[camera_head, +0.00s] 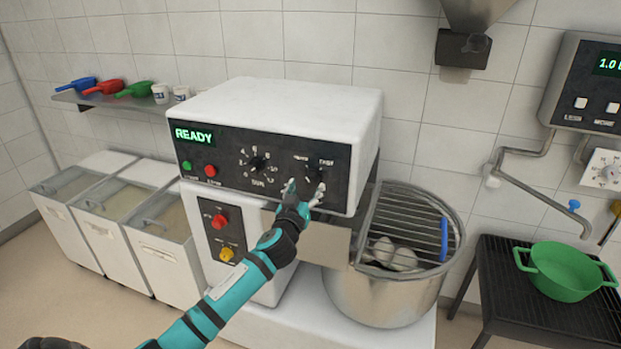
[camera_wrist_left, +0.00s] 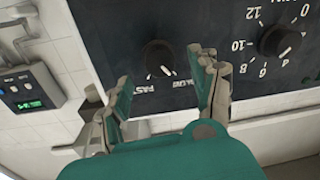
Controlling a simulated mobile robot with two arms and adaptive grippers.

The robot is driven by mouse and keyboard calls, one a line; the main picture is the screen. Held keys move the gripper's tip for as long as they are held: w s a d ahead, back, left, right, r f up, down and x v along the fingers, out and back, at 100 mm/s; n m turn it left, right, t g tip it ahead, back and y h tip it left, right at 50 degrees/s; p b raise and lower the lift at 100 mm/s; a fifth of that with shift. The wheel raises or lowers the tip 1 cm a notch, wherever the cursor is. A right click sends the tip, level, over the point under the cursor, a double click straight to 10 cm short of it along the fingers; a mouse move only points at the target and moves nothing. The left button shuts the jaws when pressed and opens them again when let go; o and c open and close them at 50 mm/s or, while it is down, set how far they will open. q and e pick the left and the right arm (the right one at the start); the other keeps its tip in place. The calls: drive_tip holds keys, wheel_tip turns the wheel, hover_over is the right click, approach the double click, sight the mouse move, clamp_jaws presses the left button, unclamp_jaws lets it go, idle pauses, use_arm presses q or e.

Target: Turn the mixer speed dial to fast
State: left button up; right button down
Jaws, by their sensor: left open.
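The mixer (camera_head: 285,105) has a white housing with a black control panel and a green READY display. The speed dial (camera_head: 314,174) is a black knob at the panel's right, under the SLOW and FAST labels, partly behind my fingers. In the left wrist view the panel is upside down; the dial (camera_wrist_left: 157,56) shows a white pointer line toward the SLOW side. My left gripper (camera_head: 302,191) is open in front of the dial. In the left wrist view its fingers (camera_wrist_left: 164,76) stand apart, on either side of the dial's column; contact cannot be told. My right gripper is not in view.
The timer dial (camera_head: 257,163) sits left of the speed dial. Below are a red button (camera_head: 219,221) and a yellow knob (camera_head: 226,254). The mixing bowl (camera_head: 380,298) with its wire guard stands right. A green pot (camera_head: 565,272) is on a black rack.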

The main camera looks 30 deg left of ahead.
sight(310, 182)
use_arm(q)
drive_tip(key=shift+x, duration=2.15)
drive_tip(key=c, duration=1.1)
